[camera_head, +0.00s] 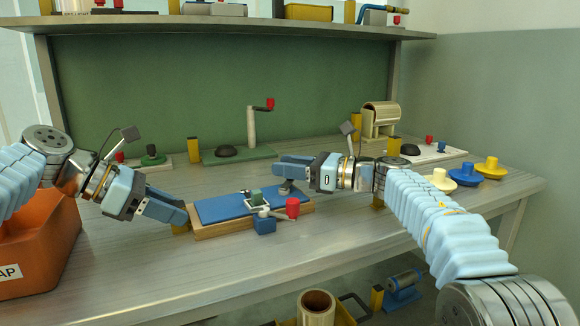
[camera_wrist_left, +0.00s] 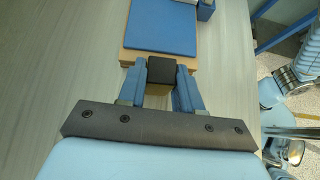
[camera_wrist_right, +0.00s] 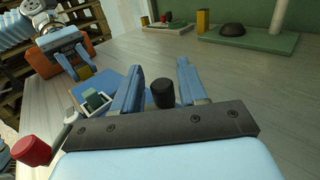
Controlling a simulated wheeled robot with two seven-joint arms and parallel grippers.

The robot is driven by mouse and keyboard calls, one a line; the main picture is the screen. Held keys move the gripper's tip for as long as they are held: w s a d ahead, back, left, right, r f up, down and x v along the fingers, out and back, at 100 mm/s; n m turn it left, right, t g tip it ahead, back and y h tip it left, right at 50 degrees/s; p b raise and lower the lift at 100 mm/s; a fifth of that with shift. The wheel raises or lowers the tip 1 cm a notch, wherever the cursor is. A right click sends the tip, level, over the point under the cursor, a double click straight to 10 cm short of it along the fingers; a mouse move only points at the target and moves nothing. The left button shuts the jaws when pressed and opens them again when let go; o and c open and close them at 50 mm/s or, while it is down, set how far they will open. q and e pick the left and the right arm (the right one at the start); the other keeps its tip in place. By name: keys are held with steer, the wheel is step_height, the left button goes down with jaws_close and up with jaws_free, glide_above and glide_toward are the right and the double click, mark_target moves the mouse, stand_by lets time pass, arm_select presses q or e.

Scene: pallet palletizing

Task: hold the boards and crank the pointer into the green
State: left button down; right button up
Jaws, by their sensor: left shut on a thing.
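A blue board (camera_head: 225,205) lies on a wooden board (camera_head: 225,229) on the bench. On it sit a white frame with a green block (camera_head: 257,198) and a crank with a red knob (camera_head: 292,208), beside a small blue block (camera_head: 264,225). My left gripper (camera_head: 181,216) is shut on a dark-topped yellowish block (camera_wrist_left: 160,69) at the boards' left end. My right gripper (camera_head: 281,166) is open above the boards' far right end; a dark round knob (camera_wrist_right: 162,94) shows between its fingers, apparently with gaps. I cannot make out a pointer.
An orange bin (camera_head: 40,240) stands at the left. Behind are a green base with an upright red-knobbed crank (camera_head: 251,128) and a beige roller device (camera_head: 380,118). The front of the bench is clear.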

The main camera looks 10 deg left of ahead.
arm_select(q)
steer(key=shift+f, duration=0.3)
arm_select(e)
jaws_close()
steer(key=shift+a+n+g, duration=0.25)
steer(key=shift+n+g, duration=0.45)
steer(key=shift+g, duration=0.4)
steer(key=shift+a+n+g, duration=0.15)
steer(key=shift+n+g, duration=0.25)
steer(key=shift+g, duration=0.2)
steer(key=shift+o, duration=0.8)
jaws_free()
steer(key=d, duration=1.2)
steer(key=shift+s, duration=0.2)
